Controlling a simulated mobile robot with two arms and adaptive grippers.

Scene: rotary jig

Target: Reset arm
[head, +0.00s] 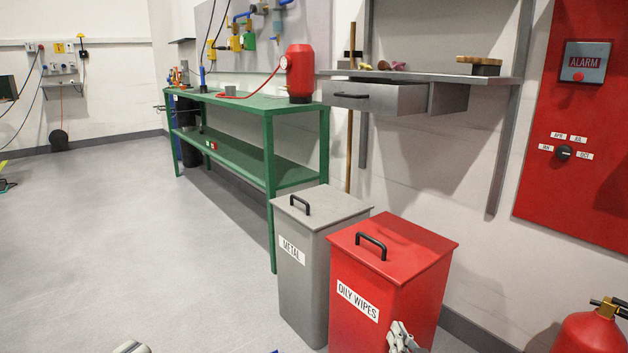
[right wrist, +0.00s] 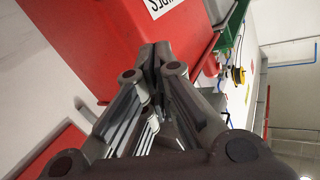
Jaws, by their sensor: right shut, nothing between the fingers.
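My right gripper (head: 403,333) shows at the bottom of the head view, in front of the red bin labelled OILY WIPES (head: 390,285). In the right wrist view its fingers (right wrist: 154,62) are together and empty, and the red bin (right wrist: 105,40) fills the area behind them. I cannot tell whether the gripper touches the bin. My left gripper is not in view. A small pale part at the bottom edge of the head view is too cropped to tell.
A grey METAL bin (head: 308,260) stands left of the red one, both lids closed. A red fire extinguisher (head: 590,332) is at lower right. A green bench (head: 250,168) and a wall shelf with an open drawer (head: 385,98) are behind.

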